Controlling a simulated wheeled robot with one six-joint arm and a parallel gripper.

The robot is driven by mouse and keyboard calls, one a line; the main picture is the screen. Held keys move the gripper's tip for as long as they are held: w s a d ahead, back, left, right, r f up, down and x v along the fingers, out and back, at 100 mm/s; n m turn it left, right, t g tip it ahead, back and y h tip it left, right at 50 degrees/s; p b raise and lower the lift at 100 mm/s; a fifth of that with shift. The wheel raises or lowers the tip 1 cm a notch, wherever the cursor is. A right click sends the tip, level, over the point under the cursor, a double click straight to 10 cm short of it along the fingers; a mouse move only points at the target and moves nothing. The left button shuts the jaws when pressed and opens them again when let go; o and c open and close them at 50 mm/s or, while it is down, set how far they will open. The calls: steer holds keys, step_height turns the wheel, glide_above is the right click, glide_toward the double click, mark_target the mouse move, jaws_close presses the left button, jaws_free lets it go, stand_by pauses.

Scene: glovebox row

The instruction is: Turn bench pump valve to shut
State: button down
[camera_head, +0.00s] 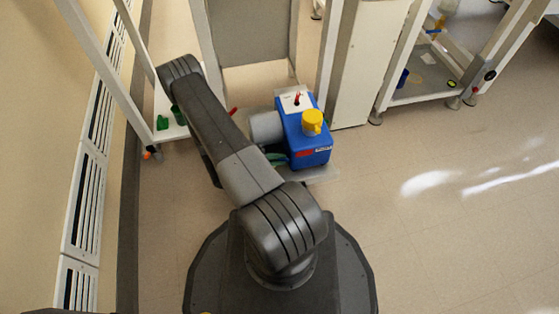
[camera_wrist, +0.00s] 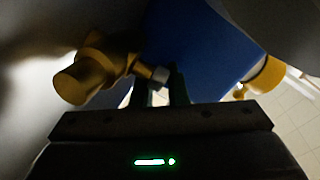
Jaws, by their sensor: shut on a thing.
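The bench pump (camera_head: 318,148) is a blue box with a yellow cap (camera_head: 312,121) on top and a grey cylinder (camera_head: 266,127) at its left side. In the wrist view its blue body (camera_wrist: 195,45) fills the upper middle. A yellow-brown valve (camera_wrist: 85,78) shows at the left there, with a pale-tipped handle (camera_wrist: 158,74) reaching toward the middle. My gripper (camera_wrist: 161,90) is shut on this handle, with a dark finger on each side. The contact is dim. In the head view my arm hides the gripper and the valve.
A red switch (camera_head: 297,98) stands on a white panel behind the cap. Green items (camera_head: 163,122) lie on the shelf at left. White frame posts and a cabinet (camera_head: 362,60) stand behind the pump. Open floor (camera_head: 440,220) lies at right.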

stand_by(0.3)
steer(key=c, duration=1.7)
jaws_free()
steer(key=shift+a, duration=0.15)
steer(key=p+v, duration=0.3)
steer(key=v, duration=1)
steer(key=shift+s+a+r, duration=0.15)
steer(key=shift+a, duration=0.1)
